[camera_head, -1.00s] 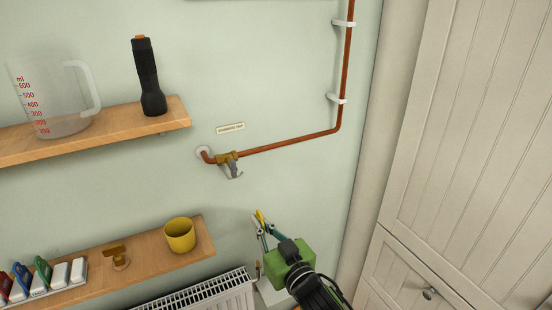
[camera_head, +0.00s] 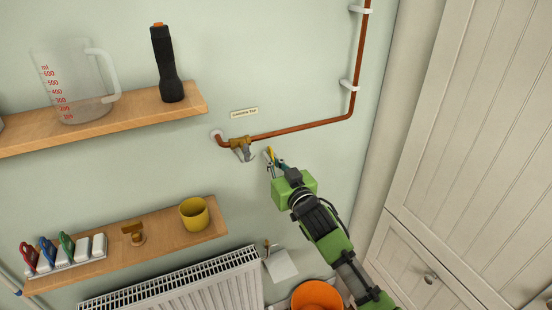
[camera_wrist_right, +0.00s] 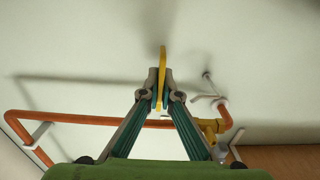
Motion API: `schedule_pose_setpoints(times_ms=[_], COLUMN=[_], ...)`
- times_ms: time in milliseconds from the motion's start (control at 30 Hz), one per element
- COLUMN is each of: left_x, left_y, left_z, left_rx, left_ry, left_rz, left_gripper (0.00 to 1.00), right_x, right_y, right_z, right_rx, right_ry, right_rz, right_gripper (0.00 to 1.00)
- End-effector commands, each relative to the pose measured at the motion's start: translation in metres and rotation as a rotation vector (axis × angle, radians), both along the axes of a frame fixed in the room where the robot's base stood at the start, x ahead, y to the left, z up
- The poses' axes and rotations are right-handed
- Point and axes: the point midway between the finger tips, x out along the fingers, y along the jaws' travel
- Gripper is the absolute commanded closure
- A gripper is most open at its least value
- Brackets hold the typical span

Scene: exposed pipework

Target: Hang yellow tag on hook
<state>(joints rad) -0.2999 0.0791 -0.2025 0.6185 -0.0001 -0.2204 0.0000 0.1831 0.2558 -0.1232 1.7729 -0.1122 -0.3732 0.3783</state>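The yellow tag (camera_head: 270,152) is held edge-on between the fingertips of my right gripper (camera_head: 271,162). The right wrist view shows the tag (camera_wrist_right: 163,65) standing out past the closed fingertips (camera_wrist_right: 160,92). A pale grey hook-like piece (camera_head: 250,156) hangs below the brass valve (camera_head: 240,142) on the copper pipe. The tag is a little to the right of this piece in the head view. I see no clear contact between them. In the right wrist view the valve (camera_wrist_right: 208,127) lies right of the fingers. My left gripper is out of view.
The copper pipe (camera_head: 300,127) runs right from the valve and then up. The upper shelf (camera_head: 130,124) holds a jug and a black torch. The lower shelf (camera_head: 165,236) holds a yellow cup. A radiator (camera_head: 180,290) and orange bucket (camera_head: 317,296) are below.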

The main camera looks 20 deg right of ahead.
Motion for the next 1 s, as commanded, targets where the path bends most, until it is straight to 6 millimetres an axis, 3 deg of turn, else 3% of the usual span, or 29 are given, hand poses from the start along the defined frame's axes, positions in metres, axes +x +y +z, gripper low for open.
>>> schedule_pose_setpoints(times_ms=[1000], left_x=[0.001], left_y=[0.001], left_z=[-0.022], left_rx=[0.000], left_ry=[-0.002], left_rz=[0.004], left_gripper=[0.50], right_x=[-0.002], right_y=[0.060], right_z=[-0.008], right_rx=[0.001], right_ry=[0.000], right_rz=[0.000], right_gripper=[1.00])
